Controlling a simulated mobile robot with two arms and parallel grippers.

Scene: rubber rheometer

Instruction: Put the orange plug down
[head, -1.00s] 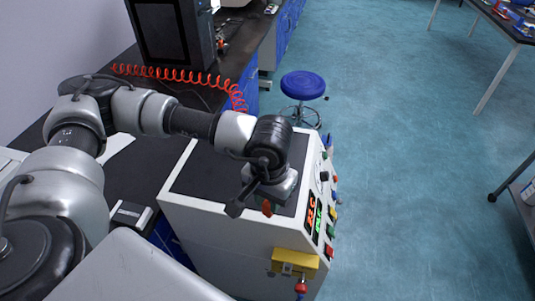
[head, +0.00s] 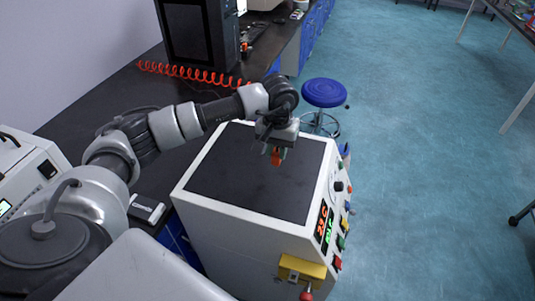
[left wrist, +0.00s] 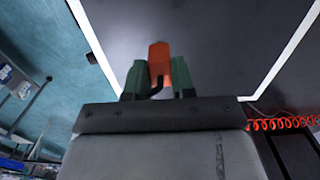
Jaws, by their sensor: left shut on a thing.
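My left gripper (head: 274,150) is shut on the orange plug (head: 277,157), above the back right part of the black top of the white rheometer. In the left wrist view the orange plug (left wrist: 159,62) stands out between the two green fingers of the left gripper (left wrist: 160,75), with the dark machine top (left wrist: 215,50) beyond it. I cannot tell how far the plug is above the surface. The black top (head: 245,185) is otherwise bare. My right gripper is not in view.
The rheometer's right face carries a red and green display (head: 325,222), knobs and buttons. A yellow block (head: 302,268) sits low on its front. A red coiled hose (head: 185,71) lies on the bench behind. A blue stool (head: 324,92) stands beyond the machine.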

